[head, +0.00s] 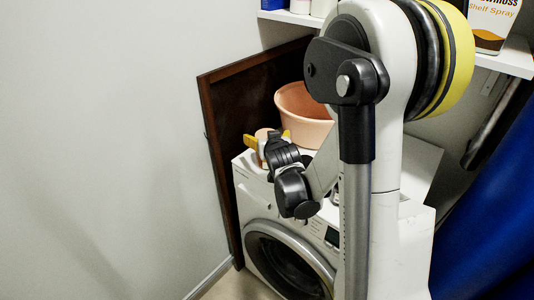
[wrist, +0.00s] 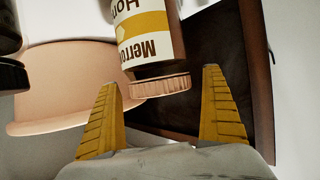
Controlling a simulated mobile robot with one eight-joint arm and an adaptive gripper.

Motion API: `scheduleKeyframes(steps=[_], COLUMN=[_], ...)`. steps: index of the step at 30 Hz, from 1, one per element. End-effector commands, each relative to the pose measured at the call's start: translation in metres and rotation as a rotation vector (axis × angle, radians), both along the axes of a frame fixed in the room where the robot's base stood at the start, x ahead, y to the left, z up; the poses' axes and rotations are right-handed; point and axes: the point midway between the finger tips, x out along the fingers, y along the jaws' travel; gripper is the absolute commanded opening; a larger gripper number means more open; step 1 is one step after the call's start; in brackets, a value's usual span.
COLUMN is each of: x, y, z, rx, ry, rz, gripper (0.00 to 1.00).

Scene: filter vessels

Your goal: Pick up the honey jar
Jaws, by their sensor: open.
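The honey jar (wrist: 150,42) has a white and yellow label reading "Hon" and a ribbed pinkish lid. It appears upside down in the wrist view, with the lid towards my gripper. In the head view its lid (head: 263,132) shows at the back left of the washing machine top, mostly hidden by my gripper. My gripper (wrist: 160,80) is open, with one yellow finger on each side of the lid in the picture. Gaps show between the lid and both fingers. In the head view my gripper (head: 268,140) is at the jar.
A peach basin (head: 303,113) stands beside the jar on the white washing machine (head: 252,196). A dark brown framed panel (head: 222,125) leans behind, near the left wall. A shelf (head: 513,58) holds bottles above. Blue fabric (head: 495,230) hangs at the right.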

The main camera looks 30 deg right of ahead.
Motion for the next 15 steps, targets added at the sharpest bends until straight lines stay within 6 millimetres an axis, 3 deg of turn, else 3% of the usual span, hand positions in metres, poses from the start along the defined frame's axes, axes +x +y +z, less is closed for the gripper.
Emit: scheduleKeyframes(steps=[6, 12, 13, 15], x=[0.0019, 0.0018, 0.0017, 0.0019], y=[-0.0007, -0.0008, -0.0006, -0.0007], z=[0.0000, 0.0000, 0.0000, 0.0007], rx=[0.000, -0.001, -0.001, -0.002], ry=[0.000, 0.000, 0.000, -0.002], rz=[0.000, 0.000, 0.000, 0.000], gripper=[0.95, 0.34, 0.27, 0.27])
